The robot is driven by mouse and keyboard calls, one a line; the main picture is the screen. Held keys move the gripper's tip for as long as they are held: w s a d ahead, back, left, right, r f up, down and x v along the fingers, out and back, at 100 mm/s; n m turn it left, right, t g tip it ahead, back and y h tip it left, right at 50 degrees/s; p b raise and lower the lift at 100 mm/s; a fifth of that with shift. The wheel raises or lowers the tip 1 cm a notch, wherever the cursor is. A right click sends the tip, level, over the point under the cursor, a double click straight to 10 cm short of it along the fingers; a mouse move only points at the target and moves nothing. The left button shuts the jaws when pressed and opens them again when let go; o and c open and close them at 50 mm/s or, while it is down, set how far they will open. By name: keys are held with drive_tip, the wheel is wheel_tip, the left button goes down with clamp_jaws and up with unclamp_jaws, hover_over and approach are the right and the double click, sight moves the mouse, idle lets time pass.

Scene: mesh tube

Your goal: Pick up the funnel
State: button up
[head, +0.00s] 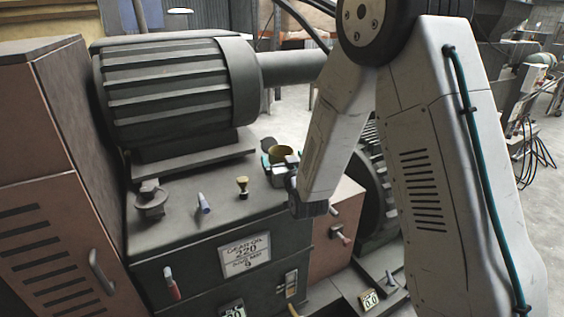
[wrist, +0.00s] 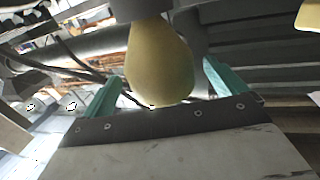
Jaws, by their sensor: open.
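In the wrist view, the yellow rounded body of the funnel (wrist: 160,65) lies between the two spread fingers of my gripper (wrist: 163,78). A gap shows on each side of it, so the gripper is open. The funnel's lower part is hidden in the head view.
A large ribbed motor (head: 175,90) stands behind, and a reddish cabinet (head: 50,170) is at the left.

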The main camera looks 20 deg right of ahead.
drive_tip(key=shift+w, duration=0.9)
drive_tip(key=c, duration=1.1)
drive_tip(key=shift+r, duration=0.1)
